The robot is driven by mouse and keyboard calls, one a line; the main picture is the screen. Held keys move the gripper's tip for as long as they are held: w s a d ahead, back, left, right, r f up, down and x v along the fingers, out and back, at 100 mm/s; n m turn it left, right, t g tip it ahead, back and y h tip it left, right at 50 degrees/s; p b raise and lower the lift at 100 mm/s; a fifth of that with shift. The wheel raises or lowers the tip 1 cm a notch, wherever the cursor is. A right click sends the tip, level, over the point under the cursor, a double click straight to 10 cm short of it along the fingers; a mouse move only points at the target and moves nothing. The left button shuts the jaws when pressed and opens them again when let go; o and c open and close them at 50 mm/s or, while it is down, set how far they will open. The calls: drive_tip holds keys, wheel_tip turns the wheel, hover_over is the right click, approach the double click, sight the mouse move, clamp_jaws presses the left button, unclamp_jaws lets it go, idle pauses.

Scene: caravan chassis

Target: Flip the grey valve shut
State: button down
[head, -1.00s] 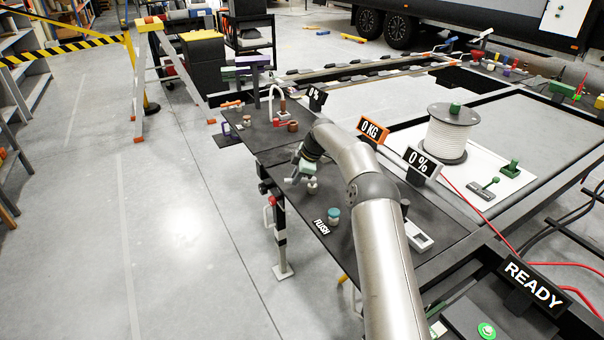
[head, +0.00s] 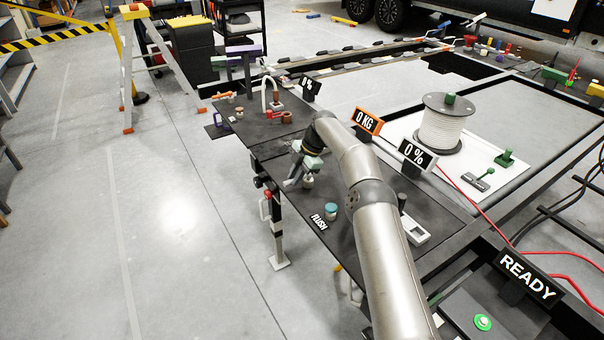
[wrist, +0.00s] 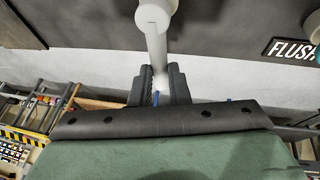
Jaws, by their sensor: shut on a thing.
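The grey valve (wrist: 157,40) shows in the wrist view as a pale round hub at the top with a straight lever running down from it. My gripper (wrist: 160,88) has its two dark fingers on either side of the lever's far end, shut on it. In the head view my gripper (head: 292,184) is low at the left edge of the dark bench, beside the valve's pale body (head: 309,181). The lever is mostly hidden there by my gripper and arm.
A teal-topped knob (head: 331,210) and a FLUSH label (head: 319,221) are close in front of the valve. A 0 % sign (head: 417,156) and an orange 0 KG sign (head: 367,122) stand to the right. Open floor lies left of the bench.

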drive_tip(key=c, duration=1.4)
unclamp_jaws()
drive_tip(key=shift+o, duration=0.2)
drive_tip(key=s+p+v, duration=0.1)
drive_tip(key=p+v, duration=1)
drive_tip(key=v, duration=0.6)
drive_tip(key=shift+w+r, duration=0.2)
drive_tip(key=shift+w, duration=0.3)
drive_tip(key=shift+d, duration=0.1)
